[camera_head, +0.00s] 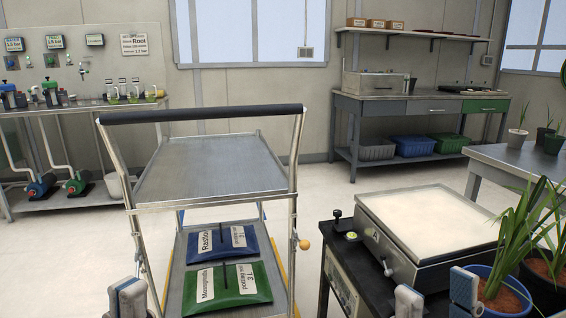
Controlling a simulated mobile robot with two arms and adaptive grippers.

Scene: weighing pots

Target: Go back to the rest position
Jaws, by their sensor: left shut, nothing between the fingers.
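My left gripper (128,298) shows at the bottom left, in front of the trolley's left side. It is shut and nothing shows in it. My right gripper (437,295) is at the bottom right, in front of the scale. Its two fingertips stand apart, with nothing visible between them. Its right fingertip overlaps the blue pot (516,300) in the picture. Most of both grippers and arms is below the frame.
A trolley (210,165) with an empty top shelf holds a blue bag (222,255) and a green bag (235,292) below. A scale (425,215) with a bare plate stands on a dark table, beside potted plants. The floor behind is clear.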

